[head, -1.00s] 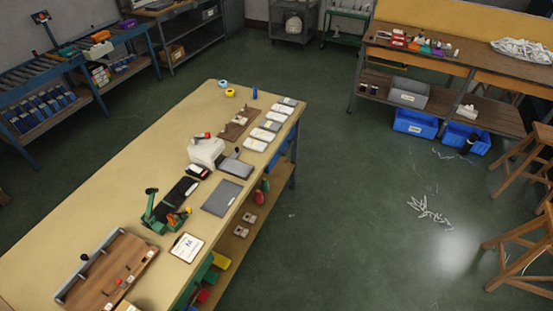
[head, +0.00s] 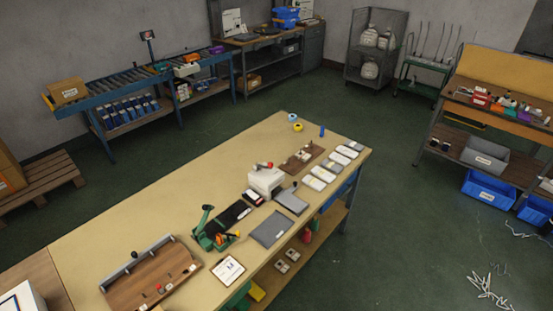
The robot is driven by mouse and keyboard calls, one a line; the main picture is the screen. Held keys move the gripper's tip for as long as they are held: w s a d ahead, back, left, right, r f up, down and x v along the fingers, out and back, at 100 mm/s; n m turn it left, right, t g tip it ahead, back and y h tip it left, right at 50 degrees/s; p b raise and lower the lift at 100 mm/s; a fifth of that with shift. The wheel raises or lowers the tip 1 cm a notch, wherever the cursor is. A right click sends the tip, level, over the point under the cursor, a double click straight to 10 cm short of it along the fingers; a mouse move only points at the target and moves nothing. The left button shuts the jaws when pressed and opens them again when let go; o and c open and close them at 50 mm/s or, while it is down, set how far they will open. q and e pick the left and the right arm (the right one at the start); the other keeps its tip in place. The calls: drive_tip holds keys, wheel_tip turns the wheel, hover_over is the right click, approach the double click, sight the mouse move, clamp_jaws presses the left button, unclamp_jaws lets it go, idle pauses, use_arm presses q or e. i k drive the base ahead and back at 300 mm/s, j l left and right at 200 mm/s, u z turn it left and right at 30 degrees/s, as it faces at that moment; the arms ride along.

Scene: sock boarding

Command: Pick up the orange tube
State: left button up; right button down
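I cannot clearly make out an orange tube. Small coloured items (head: 497,106), with red, orange, green and purple among them, sit on the top of the wooden bench at the right edge of the head view. They are too small to tell their shapes. An orange part also shows on the green hand tool (head: 210,232) on the long table. Neither of my grippers is in view.
The long table (head: 150,205) fills the middle foreground, with a white machine (head: 266,182) and several flat packs on it. Blue bins (head: 486,188) sit under the right bench. A roller conveyor (head: 125,82) stands back left. Green floor (head: 400,235) between table and bench is mostly clear.

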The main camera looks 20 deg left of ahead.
sight(220, 241)
drive_tip(key=u, duration=1.2)
